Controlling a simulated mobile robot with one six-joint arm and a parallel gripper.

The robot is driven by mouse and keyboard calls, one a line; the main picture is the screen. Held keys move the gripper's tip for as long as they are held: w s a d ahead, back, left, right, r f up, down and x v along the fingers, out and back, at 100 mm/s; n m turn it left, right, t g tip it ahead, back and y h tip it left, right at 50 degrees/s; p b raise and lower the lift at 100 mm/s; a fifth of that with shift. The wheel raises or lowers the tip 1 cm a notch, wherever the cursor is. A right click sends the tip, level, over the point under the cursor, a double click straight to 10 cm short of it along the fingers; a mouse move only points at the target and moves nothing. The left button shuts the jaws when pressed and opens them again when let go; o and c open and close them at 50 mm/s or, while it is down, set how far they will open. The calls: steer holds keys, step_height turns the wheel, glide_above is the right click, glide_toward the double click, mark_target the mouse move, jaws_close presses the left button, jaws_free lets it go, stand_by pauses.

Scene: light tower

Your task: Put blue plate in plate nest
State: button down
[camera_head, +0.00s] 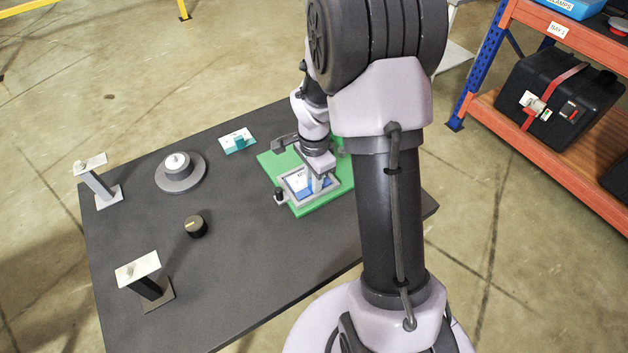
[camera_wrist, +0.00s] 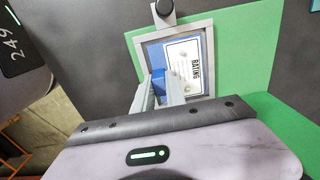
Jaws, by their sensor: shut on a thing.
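The blue plate (camera_wrist: 154,52) carries a white rating label and a raised blue grip. In the wrist view, my gripper (camera_wrist: 164,83) has its two fingers on either side of this grip, shut on it. The plate appears within the outline of the grey plate nest (camera_wrist: 206,27); I cannot tell whether it is fully seated. In the head view, the blue plate (camera_head: 304,191) and the nest's grey frame (camera_head: 299,200) show below my gripper (camera_head: 316,186). The arm and fingers hide part of the plate.
The nest is on a green board (camera_head: 267,164) on the dark table (camera_head: 230,265). A round grey stepped piece (camera_head: 180,182), a black knob (camera_head: 195,227), a teal-and-white piece (camera_head: 237,141) and two posts (camera_head: 97,184) (camera_head: 146,284) stand to the left. An orange shelf (camera_head: 560,130) is at right.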

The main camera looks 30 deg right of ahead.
steer(key=c, duration=1.4)
jaws_free()
steer(key=shift+f, duration=0.1)
steer(key=shift+o, duration=0.2)
steer(key=s+a+r+n+t+p, duration=0.1)
steer(key=a+r+n+p, duration=0.1)
steer(key=r, duration=0.8)
steer(key=s+a+r+n+t+p, duration=0.1)
steer(key=a+r+p, duration=0.15)
steer(key=r, duration=0.75)
steer(key=s+a+r+n+t+y, duration=0.1)
steer(key=s+a+r+n+t, duration=0.1)
steer(key=s+a+r+n, duration=0.2)
steer(key=s+a+r+n+t+y, duration=0.1)
steer(key=s+a+r+n, duration=0.3)
steer(key=s, duration=0.7)
steer(key=a+n, duration=0.2)
steer(key=a, duration=0.2)
steer(key=shift+r+t, duration=0.15)
steer(key=shift+t, duration=0.25)
